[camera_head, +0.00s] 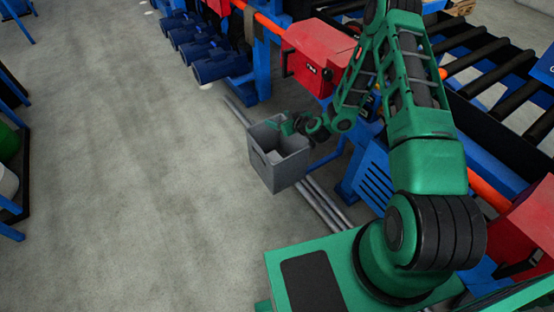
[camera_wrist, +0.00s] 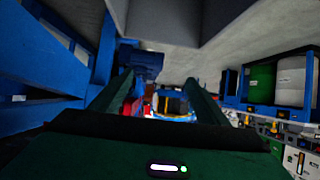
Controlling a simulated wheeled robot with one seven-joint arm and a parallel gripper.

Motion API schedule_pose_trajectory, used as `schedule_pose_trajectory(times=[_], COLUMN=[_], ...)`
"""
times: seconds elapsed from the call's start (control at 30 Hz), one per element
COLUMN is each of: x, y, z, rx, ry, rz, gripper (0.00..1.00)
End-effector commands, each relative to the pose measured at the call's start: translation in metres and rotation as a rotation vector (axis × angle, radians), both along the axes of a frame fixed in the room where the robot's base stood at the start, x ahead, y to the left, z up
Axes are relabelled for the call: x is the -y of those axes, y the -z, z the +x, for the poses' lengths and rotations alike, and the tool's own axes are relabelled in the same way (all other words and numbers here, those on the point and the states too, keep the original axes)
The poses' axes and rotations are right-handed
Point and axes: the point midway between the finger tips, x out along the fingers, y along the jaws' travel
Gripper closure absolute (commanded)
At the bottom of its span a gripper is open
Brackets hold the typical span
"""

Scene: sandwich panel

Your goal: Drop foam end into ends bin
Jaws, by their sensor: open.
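The ends bin is a grey open-topped box (camera_head: 283,172) on the floor beside the blue machine, in the middle of the head view. My gripper (camera_head: 288,125) is at the bin's far rim, at the opening. In the wrist view my gripper (camera_wrist: 160,84) has its two green fingers spread apart with nothing held between them. A grey surface fills the top of that view, probably the bin's wall. No foam end is clearly visible elsewhere.
The blue machine with red boxes (camera_head: 312,52) and black rollers (camera_head: 490,55) runs along the right. Blue motors (camera_head: 220,65) stand at the back. Grey pipes (camera_head: 325,205) lie on the floor beside the bin. The concrete floor (camera_head: 130,150) to the left is clear.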

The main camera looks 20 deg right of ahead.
Motion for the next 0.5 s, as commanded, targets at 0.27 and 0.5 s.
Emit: schedule_pose_trajectory(times=[0.27,0.5], x=[-0.047,-0.077], y=[-0.032,-0.052], z=[-0.027,-0.045], rx=[0.000,0.001], ry=[-0.006,-0.005], rz=[-0.001,0.000], gripper=[0.32,0.32])
